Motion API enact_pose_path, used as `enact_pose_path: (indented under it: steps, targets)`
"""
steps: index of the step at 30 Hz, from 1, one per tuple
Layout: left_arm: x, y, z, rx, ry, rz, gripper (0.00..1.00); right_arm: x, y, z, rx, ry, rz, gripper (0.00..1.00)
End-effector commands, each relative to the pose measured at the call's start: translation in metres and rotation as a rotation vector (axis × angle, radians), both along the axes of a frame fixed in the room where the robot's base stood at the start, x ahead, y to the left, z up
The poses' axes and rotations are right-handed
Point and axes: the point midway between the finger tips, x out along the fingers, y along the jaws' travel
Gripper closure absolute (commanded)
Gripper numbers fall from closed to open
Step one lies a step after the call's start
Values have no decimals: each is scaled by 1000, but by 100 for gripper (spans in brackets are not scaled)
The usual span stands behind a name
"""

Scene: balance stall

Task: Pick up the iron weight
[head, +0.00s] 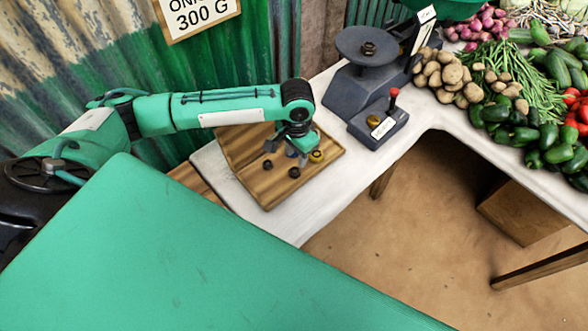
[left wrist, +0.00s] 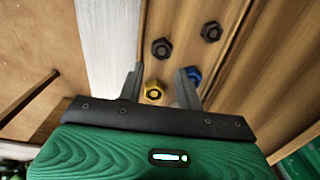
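Two dark hexagonal nut-like weights lie on a wooden board (head: 262,192): one dark weight (head: 268,165) and another dark weight (head: 294,172). They also show in the left wrist view, one (left wrist: 161,48) nearer and one (left wrist: 211,31) farther. I cannot tell which is the iron one. A yellow weight (head: 317,156) and a blue weight (left wrist: 193,74) lie on the same board. My left gripper (head: 298,158) is open above the board, fingers pointing down. In the left wrist view the yellow weight (left wrist: 153,91) appears between its fingers, the blue one behind the right finger. My right gripper is not in view.
A dark grey scale (head: 352,82) stands right of the board, with a dark nut (head: 368,48) on its pan. A brass piece (head: 373,121) and a red-knobbed lever (head: 393,98) sit on its front block. Vegetables fill the right; a green surface (head: 180,250) fills the foreground.

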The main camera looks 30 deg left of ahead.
Motion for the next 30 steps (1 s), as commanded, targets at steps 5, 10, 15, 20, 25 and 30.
enact_pose_path:
  steps: [5,10,15,20,25,30]
  targets:
    - [0,0,-17,1,0,-1,65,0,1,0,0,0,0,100]
    - [1,0,-32,1,1,0,65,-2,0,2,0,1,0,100]
    - [2,0,-58,2,2,0,65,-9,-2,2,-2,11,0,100]
    - [3,1,-70,2,-2,-1,65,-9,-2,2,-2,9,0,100]
    - [3,1,-70,1,-1,-2,65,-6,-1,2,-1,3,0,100]
    - [3,0,-70,1,-1,-2,90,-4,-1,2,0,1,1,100]
